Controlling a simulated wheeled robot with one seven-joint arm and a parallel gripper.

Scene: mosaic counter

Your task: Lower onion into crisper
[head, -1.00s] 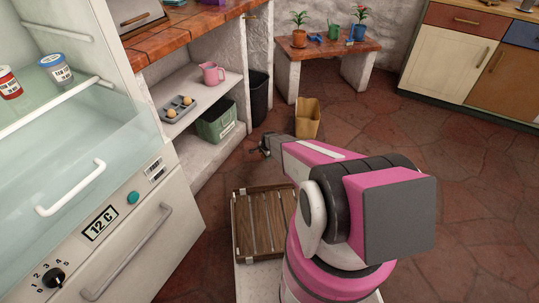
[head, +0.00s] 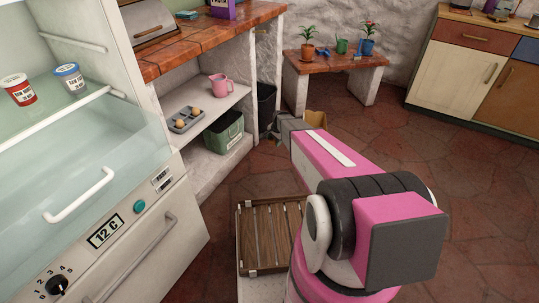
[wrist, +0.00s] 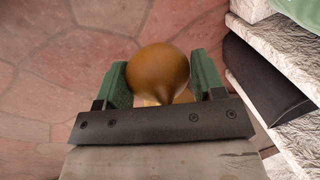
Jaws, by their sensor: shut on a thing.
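A round brown onion (wrist: 158,72) is between the two green finger pads in the wrist view. My gripper (wrist: 160,82) is shut on it, with a pad on each side. In the head view my gripper (head: 274,133) is at the end of the pink arm, in front of the low shelves and well to the right of the fridge. The onion cannot be made out there. The crisper (head: 92,160) is the clear, pale drawer low in the fridge at left, with a white handle (head: 80,196). I see nothing inside it.
Two jars (head: 70,77) stand on the fridge shelf above the crisper. An egg tray (head: 187,119), a pink jug (head: 220,84) and a green bin (head: 223,133) are on the shelves. A wooden slatted crate (head: 270,235) lies in front of me. Open floor is at right.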

